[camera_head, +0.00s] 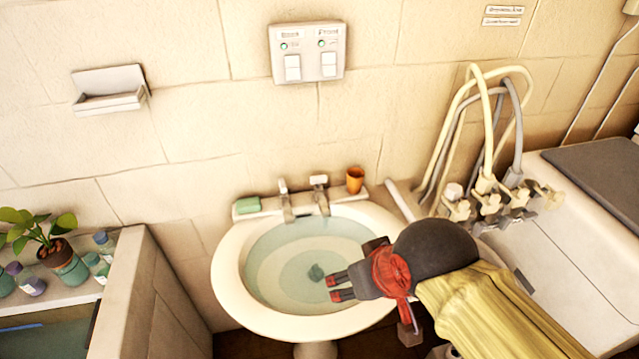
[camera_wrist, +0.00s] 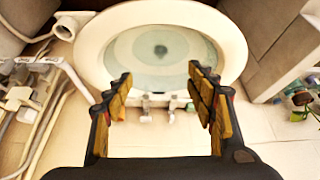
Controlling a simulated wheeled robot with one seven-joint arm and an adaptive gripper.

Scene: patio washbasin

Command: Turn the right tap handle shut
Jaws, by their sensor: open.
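The right tap (camera_head: 320,184) stands on the back rim of the washbasin (camera_head: 232,290), with a pale handle on top and its spout over the bowl. The left tap (camera_head: 284,189) is beside it. In the wrist view, which is turned round, the right tap (camera_wrist: 146,108) appears left of the left tap (camera_wrist: 173,107). My gripper (camera_head: 338,286) is open and empty over the front right part of the bowl, apart from both taps. Its fingers (camera_wrist: 160,84) frame the taps in the wrist view. I cannot tell how far the handle is turned.
An orange cup (camera_head: 355,180) stands right of the right tap, and a green soap bar (camera_head: 247,204) lies left of the taps. Hoses and valves (camera_head: 490,195) crowd the right side. A planter shelf (camera_head: 130,265) is at left. Water covers the bowl's bottom.

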